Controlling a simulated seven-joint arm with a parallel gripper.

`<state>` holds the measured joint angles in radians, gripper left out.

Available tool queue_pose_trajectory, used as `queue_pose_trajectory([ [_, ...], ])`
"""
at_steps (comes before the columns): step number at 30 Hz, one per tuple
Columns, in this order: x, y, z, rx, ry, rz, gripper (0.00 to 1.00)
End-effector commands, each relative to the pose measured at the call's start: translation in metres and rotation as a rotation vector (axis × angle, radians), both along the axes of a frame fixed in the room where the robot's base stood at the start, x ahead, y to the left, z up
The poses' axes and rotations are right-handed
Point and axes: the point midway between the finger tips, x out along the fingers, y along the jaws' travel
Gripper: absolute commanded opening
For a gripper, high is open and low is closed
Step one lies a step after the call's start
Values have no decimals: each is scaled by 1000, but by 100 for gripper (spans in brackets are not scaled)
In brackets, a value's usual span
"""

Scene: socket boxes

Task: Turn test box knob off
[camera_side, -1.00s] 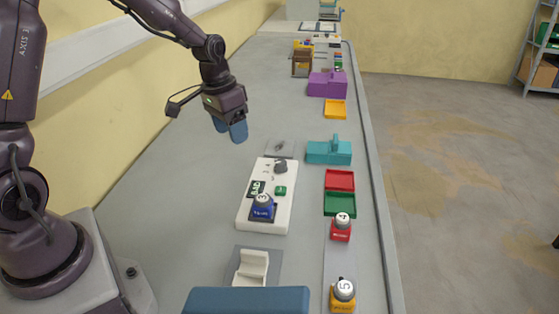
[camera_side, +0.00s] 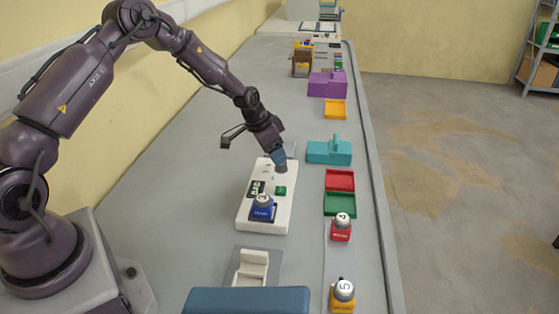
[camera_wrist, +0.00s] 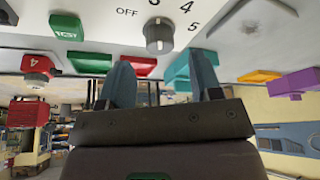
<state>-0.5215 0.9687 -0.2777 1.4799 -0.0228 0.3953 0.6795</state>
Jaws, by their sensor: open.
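The white test box (camera_side: 248,214) lies on the table in the side view. It carries a green button (camera_side: 280,190), a small display (camera_side: 257,188) reading BAD, and a blue block (camera_side: 262,211) with a round white top. The grey knob (camera_wrist: 159,36) shows in the wrist view beside the markings OFF, 3, 4 and 5; in the side view it is mostly hidden by my gripper. My gripper (camera_side: 281,165) is over the far end of the box, at the knob. In the wrist view its two blue fingers (camera_wrist: 163,82) are apart, with the knob between and beyond their tips.
Red (camera_side: 340,180) and green (camera_side: 340,204) trays stand right of the box, with a teal box (camera_side: 329,152) behind. A red block (camera_side: 341,230) and a yellow block (camera_side: 343,294) stand nearer. Table left of the box is clear.

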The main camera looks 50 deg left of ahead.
Motion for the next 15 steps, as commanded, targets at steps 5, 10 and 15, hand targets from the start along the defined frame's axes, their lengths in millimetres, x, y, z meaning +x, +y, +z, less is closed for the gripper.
queue_pose_trajectory([
  [5, 10, -3, -26, 0, 1, 0, 58],
  [10, 15, -3, -37, 1, 0, 1, 58],
  [15, 15, -4, -38, 1, 0, 1, 58],
])
